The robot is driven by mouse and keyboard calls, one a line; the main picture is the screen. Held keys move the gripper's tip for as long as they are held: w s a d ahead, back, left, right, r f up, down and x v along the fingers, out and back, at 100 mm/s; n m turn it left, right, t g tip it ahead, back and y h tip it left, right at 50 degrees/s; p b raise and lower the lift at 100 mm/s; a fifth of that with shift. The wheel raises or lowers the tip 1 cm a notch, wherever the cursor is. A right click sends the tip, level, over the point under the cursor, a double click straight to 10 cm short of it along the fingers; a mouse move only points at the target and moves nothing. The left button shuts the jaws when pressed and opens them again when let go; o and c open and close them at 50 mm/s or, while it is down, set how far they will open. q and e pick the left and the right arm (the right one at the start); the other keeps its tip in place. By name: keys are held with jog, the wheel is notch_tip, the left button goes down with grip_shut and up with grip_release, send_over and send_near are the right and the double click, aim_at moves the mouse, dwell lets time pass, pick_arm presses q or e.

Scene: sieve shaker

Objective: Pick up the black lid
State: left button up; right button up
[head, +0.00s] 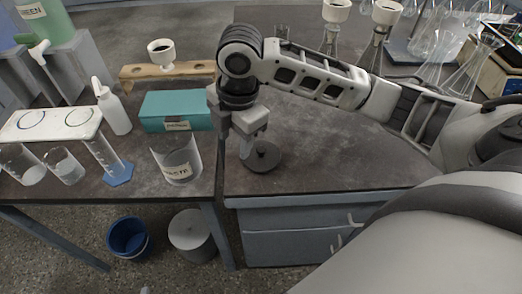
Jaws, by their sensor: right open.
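The black lid (265,158) is a dark round disc with a raised knob, lying flat on the dark bench top near its front edge. My right gripper (247,150) points down at the lid from above, with its fingers at the left side of the knob. The fingers are open, and part of the lid's left side is hidden behind them. I cannot tell whether a finger touches the lid. My left gripper is out of view.
A teal box (175,110) and a labelled beaker (177,160) stand left of the gripper. A white squeeze bottle (113,110) and glassware stand further left. Flasks (440,50) stand at the back right. Bench top right of the lid is clear.

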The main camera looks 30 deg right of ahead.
notch_tip(320, 180, up, 7)
jog(key=n+g+h, duration=0.1)
jog(key=n, duration=0.1)
send_over(261, 149)
jog(key=f, duration=1)
jog(key=shift+w+a+f, duration=0.2)
jog(key=shift+w+f, duration=0.05)
jog(key=shift+w, duration=0.05)
jog(key=shift+s+d+f, duration=0.15)
jog(key=shift+f, duration=1.2)
jog(key=shift+s+d+f, duration=0.1)
jog(key=shift+f, duration=1.25)
grip_shut()
